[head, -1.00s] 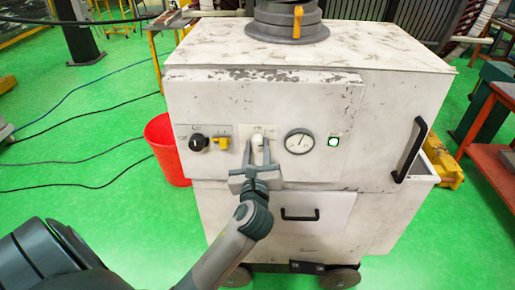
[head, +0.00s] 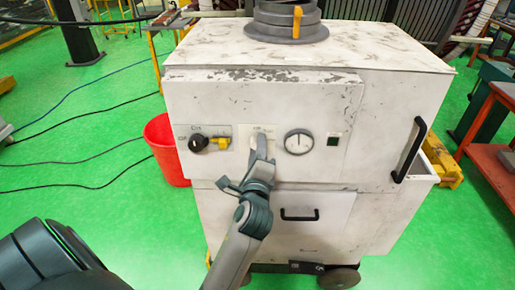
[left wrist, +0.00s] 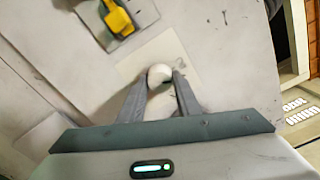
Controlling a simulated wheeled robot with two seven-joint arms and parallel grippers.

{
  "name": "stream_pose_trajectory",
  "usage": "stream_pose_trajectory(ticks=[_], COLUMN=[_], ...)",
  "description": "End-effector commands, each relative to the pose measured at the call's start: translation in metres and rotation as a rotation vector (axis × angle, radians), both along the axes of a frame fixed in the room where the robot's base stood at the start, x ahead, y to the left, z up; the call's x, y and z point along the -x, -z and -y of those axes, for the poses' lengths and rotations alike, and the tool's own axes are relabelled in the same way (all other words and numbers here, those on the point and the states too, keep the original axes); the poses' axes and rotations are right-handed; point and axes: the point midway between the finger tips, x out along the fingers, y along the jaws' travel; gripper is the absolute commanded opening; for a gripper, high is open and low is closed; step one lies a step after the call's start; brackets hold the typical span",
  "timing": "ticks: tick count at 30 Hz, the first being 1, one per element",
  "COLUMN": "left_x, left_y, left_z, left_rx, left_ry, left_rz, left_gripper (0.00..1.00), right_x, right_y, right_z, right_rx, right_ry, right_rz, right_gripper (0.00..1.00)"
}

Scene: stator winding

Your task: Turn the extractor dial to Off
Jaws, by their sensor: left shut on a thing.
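The extractor (head: 300,105) is a worn white cabinet on wheels in the head view. Its dial is a white round knob (left wrist: 160,73) on a pale plate in the middle of the front panel. My left gripper (head: 259,142) is at this plate and hides most of the dial in the head view. In the left wrist view my two fingers (left wrist: 159,88) are shut on the dial, one on each side. The gripper is rolled to a slant against the panel. The dial's markings are too small to read. My right gripper is out of view.
Left of the dial are a black knob (head: 198,142) and a yellow switch (head: 220,142). Right of it are a round gauge (head: 298,142) and a dark indicator lamp (head: 332,141). A red bin (head: 165,150) stands at the cabinet's left. Cables lie on the green floor.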

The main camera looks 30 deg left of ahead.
Motion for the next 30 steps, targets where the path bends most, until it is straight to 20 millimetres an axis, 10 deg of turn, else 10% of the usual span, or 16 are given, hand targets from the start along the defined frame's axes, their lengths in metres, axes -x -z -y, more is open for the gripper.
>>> stream_pose_trajectory(ticks=[30], left_x=[0.0001], left_y=[0.0010], left_z=[0.0004], left_rx=[0.369], left_ry=[-0.001], left_rz=[0.221], left_gripper=[0.08], right_x=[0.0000], right_y=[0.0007], right_z=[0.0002], right_rx=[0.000], right_ry=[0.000], right_rz=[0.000], right_gripper=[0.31])
